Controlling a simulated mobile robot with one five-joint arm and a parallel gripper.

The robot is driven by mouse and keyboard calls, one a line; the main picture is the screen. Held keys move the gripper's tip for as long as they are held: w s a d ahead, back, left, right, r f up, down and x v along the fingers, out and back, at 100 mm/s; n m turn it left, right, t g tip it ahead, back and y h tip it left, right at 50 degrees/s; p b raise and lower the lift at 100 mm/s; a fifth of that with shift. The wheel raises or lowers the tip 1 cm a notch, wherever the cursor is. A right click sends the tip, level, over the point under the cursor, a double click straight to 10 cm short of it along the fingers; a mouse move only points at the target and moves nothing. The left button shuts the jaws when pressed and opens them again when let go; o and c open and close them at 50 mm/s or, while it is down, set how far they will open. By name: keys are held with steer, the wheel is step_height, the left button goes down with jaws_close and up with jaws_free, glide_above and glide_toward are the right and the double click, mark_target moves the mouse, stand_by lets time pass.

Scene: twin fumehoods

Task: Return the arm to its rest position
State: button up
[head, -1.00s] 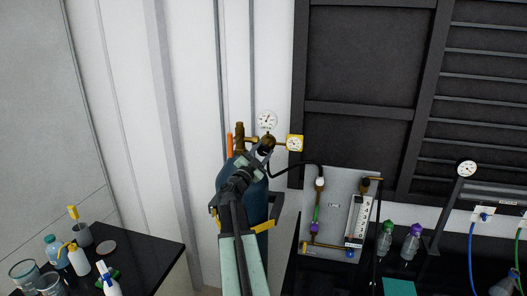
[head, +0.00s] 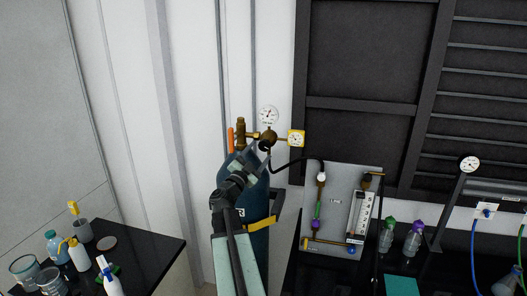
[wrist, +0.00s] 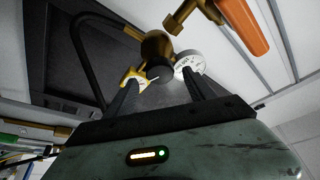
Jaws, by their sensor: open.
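My arm reaches up from the bottom of the head view. My gripper (head: 262,152) is at its upper end, in front of the blue gas cylinder (head: 254,225) and just below the brass regulator (head: 268,138). In the wrist view my gripper (wrist: 161,86) is open, with two dark fingers apart. The regulator's round brass body (wrist: 156,46) and black knob (wrist: 160,69) show beyond and between the fingertips. I see no object held. Whether a fingertip touches the regulator, I cannot tell.
A panel with a flowmeter (head: 361,215) stands right of the cylinder, joined to the regulator by a black hose (head: 291,163). Two bottles (head: 387,235) stand beside the panel. A dark bench (head: 152,245) with bottles and beakers is at lower left. A yellow-buckled strap (head: 262,223) crosses the cylinder.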

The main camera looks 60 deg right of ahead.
steer(key=v, duration=0.2)
steer(key=shift+a+f, duration=0.1)
steer(key=shift+a, duration=0.3)
